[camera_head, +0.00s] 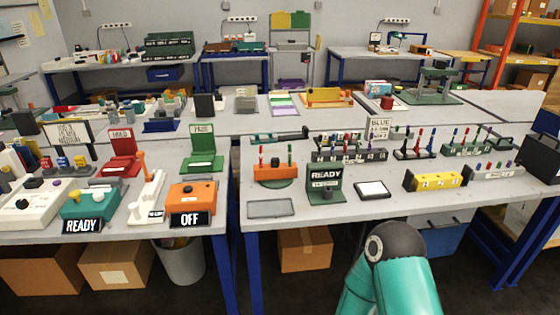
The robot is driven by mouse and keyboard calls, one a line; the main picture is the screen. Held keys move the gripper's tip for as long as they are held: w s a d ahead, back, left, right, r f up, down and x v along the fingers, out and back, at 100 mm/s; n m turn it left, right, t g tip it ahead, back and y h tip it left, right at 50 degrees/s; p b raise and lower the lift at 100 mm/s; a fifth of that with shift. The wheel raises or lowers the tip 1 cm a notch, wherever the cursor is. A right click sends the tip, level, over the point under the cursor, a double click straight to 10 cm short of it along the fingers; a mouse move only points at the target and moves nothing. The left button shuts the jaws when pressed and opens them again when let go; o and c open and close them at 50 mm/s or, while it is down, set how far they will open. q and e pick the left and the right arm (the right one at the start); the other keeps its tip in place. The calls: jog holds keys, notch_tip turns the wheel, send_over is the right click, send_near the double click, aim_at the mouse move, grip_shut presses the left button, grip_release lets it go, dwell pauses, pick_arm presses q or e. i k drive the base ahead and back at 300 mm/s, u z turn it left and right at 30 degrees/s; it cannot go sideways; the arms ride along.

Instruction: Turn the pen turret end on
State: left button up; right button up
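What looks like the pen turret is an orange block (276,172) on a round green base, with upright red and green pens at its ends. It stands near the left end of the right-hand front table. Right beside it is a dark green stand (325,182) with a sign reading READY. A teal arm link of mine with a dark round joint rises at the bottom, right of centre, in front of the table. Neither gripper shows in this view.
A flat grey plate (271,208) and a white pad (371,189) lie near the table edge. Racks of pens (349,150) stand behind. A yellow block (434,180) stands to the right. An orange box reading OFF (192,197) sits on the left table (150,229), across a narrow gap.

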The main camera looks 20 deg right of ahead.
aim_at(275, 170)
jog(key=u, duration=0.1)
jog(key=i, duration=1)
jog(key=z, duration=0.1)
